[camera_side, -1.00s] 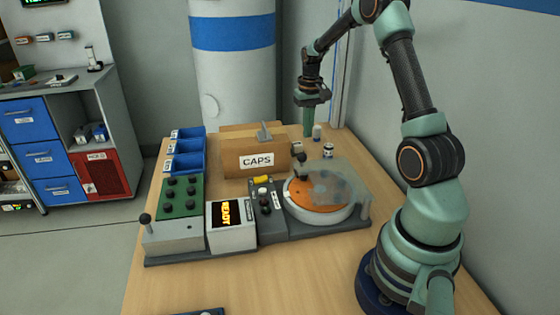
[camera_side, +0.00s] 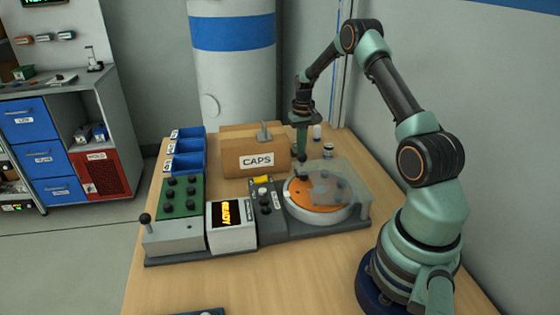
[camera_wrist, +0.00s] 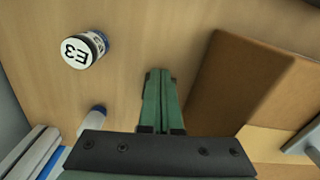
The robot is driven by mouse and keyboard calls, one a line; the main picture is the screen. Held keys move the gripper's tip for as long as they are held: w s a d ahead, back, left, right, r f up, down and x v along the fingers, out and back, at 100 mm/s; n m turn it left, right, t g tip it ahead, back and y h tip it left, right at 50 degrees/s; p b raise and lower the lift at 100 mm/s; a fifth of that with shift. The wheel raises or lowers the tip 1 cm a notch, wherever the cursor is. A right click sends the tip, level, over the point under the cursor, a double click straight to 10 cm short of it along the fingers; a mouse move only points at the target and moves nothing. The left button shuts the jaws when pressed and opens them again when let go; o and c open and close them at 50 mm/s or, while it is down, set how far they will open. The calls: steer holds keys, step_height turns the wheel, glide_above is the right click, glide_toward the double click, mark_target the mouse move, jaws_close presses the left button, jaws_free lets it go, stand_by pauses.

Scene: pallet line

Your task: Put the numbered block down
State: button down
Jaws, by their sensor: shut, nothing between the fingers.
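My gripper (camera_side: 301,152) points down beside the right end of the cardboard box, close above the table. In the wrist view its green fingers (camera_wrist: 158,75) are shut together with nothing between them. A second small whitish piece (camera_wrist: 93,119) stands nearby. I see no square numbered block.
The cardboard box marked CAPS (camera_side: 240,160) stands left of my gripper. In front is a turntable with orange disc (camera_side: 306,199) and clear cover. A display box (camera_side: 231,237), green button panel (camera_side: 181,197) and blue bins (camera_side: 188,160) lie left. The right wall is close.

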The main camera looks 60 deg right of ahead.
stand_by(0.3)
steer(key=shift+w+d, duration=0.75)
steer(key=shift+w, duration=0.25)
steer(key=shift+w+d, duration=0.75)
steer(key=shift+w, duration=0.2)
steer(key=shift+w+d, duration=0.75)
steer(key=shift+w, duration=0.25)
steer(key=shift+s+a, duration=0.1)
steer(key=shift+s, duration=0.05)
